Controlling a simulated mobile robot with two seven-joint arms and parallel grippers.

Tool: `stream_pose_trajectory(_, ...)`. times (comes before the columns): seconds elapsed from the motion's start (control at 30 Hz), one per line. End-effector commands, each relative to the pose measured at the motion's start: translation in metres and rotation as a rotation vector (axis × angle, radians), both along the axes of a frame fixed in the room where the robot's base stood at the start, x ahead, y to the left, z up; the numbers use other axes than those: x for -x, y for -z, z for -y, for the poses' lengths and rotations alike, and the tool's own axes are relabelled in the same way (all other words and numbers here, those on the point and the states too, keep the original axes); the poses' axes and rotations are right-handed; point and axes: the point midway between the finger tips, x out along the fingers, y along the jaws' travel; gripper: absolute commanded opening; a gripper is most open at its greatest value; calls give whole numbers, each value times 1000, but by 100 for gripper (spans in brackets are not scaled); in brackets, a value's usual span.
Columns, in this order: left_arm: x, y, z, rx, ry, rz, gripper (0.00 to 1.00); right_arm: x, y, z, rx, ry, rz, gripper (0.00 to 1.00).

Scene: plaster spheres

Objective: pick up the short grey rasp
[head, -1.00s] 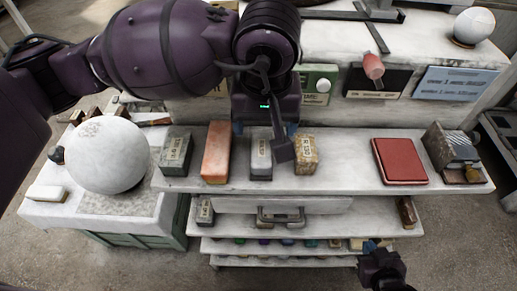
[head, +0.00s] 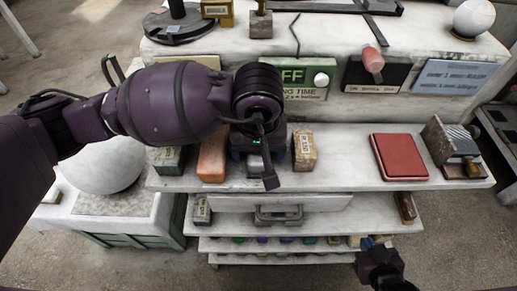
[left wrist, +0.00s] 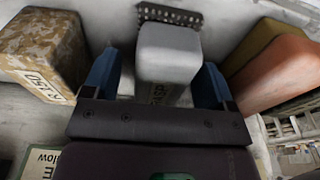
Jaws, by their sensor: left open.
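The short grey rasp is a pale grey block with a partly readable label (left wrist: 168,55). In the left wrist view it stands between the two blue fingers of my left gripper (left wrist: 157,82), with a gap visible on each side. In the head view my left gripper (head: 257,155) is over the upper shelf and largely hides the rasp. The gripper is open. My right gripper (head: 372,246) is low at the right, beside the lower shelves, empty as far as I see; its jaw opening is unclear.
A tan mottled block (head: 304,151) and an orange block (head: 212,157) flank the rasp closely. A dark grey block (head: 168,160) is further left. A red flat box (head: 399,157) lies to the right, with free shelf between. A large plaster sphere (head: 103,165) is at left.

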Motion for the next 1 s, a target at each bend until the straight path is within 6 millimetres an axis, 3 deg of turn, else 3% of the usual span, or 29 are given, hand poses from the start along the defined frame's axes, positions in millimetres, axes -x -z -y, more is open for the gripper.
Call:
stream_pose_trajectory(0.27,0,4,0,0,1,0,79,-1,-2,0,1,-1,3,0)
stream_pose_trajectory(0.7,0,3,0,0,1,0,14,2,0,4,12,-9,-4,0)
stream_pose_trajectory(1.0,-1,0,0,1,1,2,12,5,2,4,11,-7,-11,0)
